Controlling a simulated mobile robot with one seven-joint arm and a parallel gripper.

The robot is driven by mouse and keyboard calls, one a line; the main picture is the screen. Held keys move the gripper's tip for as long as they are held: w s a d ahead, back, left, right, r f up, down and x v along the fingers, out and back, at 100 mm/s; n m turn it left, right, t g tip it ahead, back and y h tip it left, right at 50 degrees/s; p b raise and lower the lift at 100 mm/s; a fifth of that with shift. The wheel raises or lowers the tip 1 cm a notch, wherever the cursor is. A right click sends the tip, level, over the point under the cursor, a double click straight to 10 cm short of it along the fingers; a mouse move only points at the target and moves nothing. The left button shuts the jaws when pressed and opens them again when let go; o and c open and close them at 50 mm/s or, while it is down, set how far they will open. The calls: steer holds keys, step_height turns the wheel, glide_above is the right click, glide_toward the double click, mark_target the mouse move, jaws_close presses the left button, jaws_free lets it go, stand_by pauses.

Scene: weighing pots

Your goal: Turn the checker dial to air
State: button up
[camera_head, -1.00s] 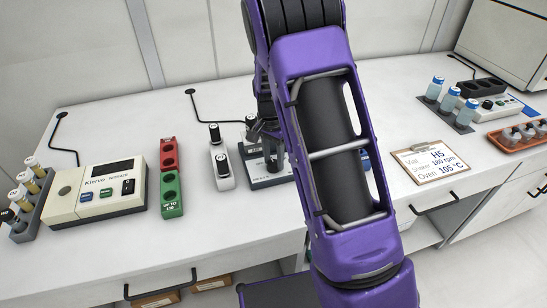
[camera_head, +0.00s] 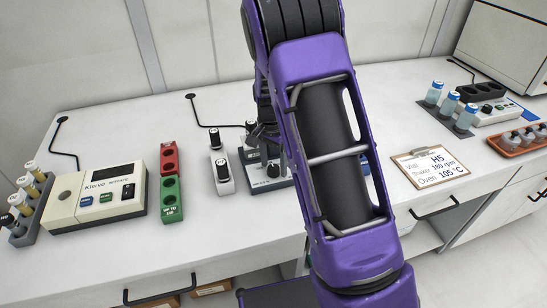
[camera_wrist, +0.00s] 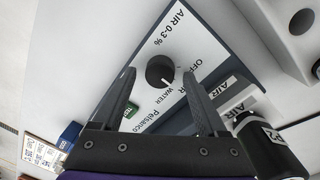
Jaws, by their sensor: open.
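The checker dial (camera_wrist: 160,70) is a round black knob with a white mark on a white panel (camera_wrist: 150,98) lettered "AIR 0-3 %", "OFF" and "WATER". Its white mark points down and right in the wrist view, on the side of the "WATER" and "OFF" lettering. My gripper (camera_wrist: 159,78) is open, with one finger on each side of the dial in that view; I cannot tell whether they touch it. In the head view my gripper (camera_head: 264,134) is over the back of the checker (camera_head: 270,184), partly hidden by my arm.
A dark vial (camera_wrist: 265,150) and an "AIR" label (camera_wrist: 236,95) lie close to the right finger in the wrist view. A white two-vial holder (camera_head: 222,178) stands just left of the checker. A clipboard (camera_head: 428,166) lies to the right.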

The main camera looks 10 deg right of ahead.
mark_target(271, 165)
step_height(271, 165, up, 18)
steer(key=p, duration=0.1)
steer(key=shift+w+a+f+p, duration=0.25)
steer(key=shift+w+a+p, duration=0.05)
steer(key=shift+w+p, duration=0.1)
steer(key=shift+s, duration=0.1)
